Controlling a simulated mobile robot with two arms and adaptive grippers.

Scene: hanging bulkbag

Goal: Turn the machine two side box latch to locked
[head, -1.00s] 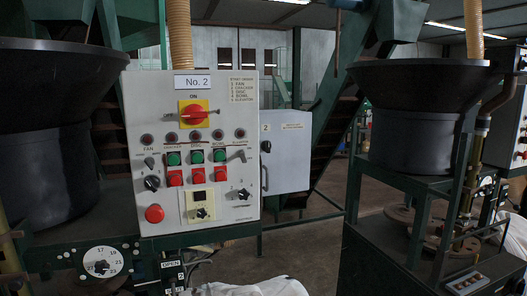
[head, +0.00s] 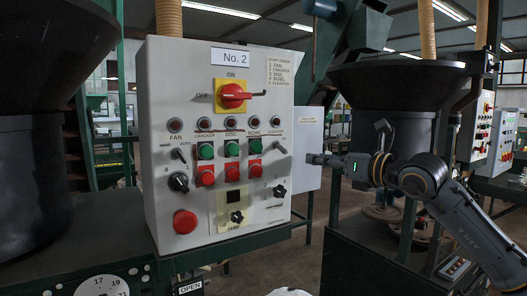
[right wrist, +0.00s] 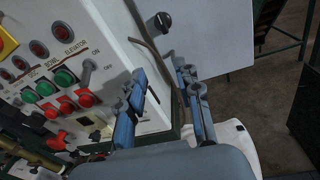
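The machine two side box (head: 308,150) is a light grey box behind the right edge of the No. 2 control panel (head: 165,130). Its latch is hidden in the head view. In the right wrist view a black round knob (right wrist: 162,21), which looks like the latch, sits on the box door (right wrist: 215,35). My right gripper (head: 318,159) reaches in from the right, in front of the side box. In the right wrist view its blue fingers (right wrist: 162,78) are apart with nothing between them, and the knob lies beyond the tips. My left gripper is out of view.
The panel's switches and buttons are close on the left. A black hopper (head: 390,90) on a green frame stands right, behind my arm. White sacking (right wrist: 232,140) lies below.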

